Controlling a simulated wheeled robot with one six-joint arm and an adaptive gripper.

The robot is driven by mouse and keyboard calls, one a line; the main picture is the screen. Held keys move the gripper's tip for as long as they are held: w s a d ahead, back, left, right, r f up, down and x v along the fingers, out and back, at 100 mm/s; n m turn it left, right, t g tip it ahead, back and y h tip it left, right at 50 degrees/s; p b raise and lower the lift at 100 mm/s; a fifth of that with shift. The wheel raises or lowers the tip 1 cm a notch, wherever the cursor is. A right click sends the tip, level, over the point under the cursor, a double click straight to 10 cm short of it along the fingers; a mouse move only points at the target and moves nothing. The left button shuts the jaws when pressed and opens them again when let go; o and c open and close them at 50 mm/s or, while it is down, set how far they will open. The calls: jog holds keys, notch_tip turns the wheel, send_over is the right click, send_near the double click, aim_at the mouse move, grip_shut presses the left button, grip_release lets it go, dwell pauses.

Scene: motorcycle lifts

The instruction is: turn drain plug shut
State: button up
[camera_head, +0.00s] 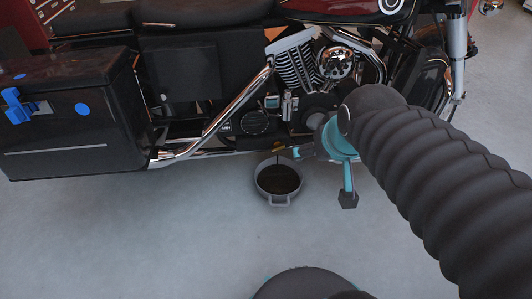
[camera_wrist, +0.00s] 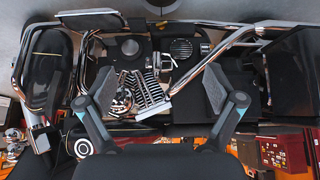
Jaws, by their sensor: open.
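A small brass-coloured piece (camera_head: 278,146), which looks like the drain plug, sits low on the motorcycle's underside in the head view. A thin dark line seems to run down from it towards the pan. A round grey drain pan (camera_head: 283,201) with dark liquid in it stands on the floor below. My gripper (camera_head: 322,176) is to the right of the plug, apart from it, with its fingers spread and empty. In the wrist view the open fingers (camera_wrist: 160,88) frame the motorcycle's engine (camera_wrist: 140,90). The plug is too small to make out surely there.
The motorcycle (camera_head: 195,70) fills the back, with chrome exhaust pipes (camera_head: 222,122) near the plug. A black side case (camera_head: 70,115) with blue marks is at the left. The grey floor in front is mostly clear.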

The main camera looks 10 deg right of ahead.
jog(key=w+f+n+t+b, duration=0.1)
jog(key=w+f+t+b, duration=0.1)
jog(key=w+f, duration=0.65)
jog(key=w+f+t+b, duration=0.15)
jog(key=w+f, duration=0.25)
jog(key=w, duration=0.9)
jog(key=w+f+n+t+b, duration=0.1)
jog(key=w+f+t, duration=0.1)
jog(key=w+f, duration=0.7)
jog(key=w+f+t+b, duration=0.1)
jog(key=w+f+t, duration=0.1)
jog(key=w+f, duration=0.4)
jog(key=n+t+b, duration=0.2)
jog(key=t, duration=0.1)
send_near(278, 147)
notch_tip(278, 147, up, 4)
jog(key=s+d, duration=0.1)
notch_tip(278, 147, down, 7)
jog(key=s+t, duration=0.1)
jog(key=s, duration=0.2)
jog(key=shift+y, duration=0.4)
jog(key=w, duration=0.4)
jog(key=w+b, duration=0.1)
jog(key=w, duration=0.4)
jog(key=w+b, duration=0.1)
jog(key=w, duration=0.3)
jog(key=shift+w+a+r, duration=0.2)
jog(key=shift+w+a, duration=0.1)
jog(key=shift+w, duration=0.05)
jog(key=c, duration=1.1)
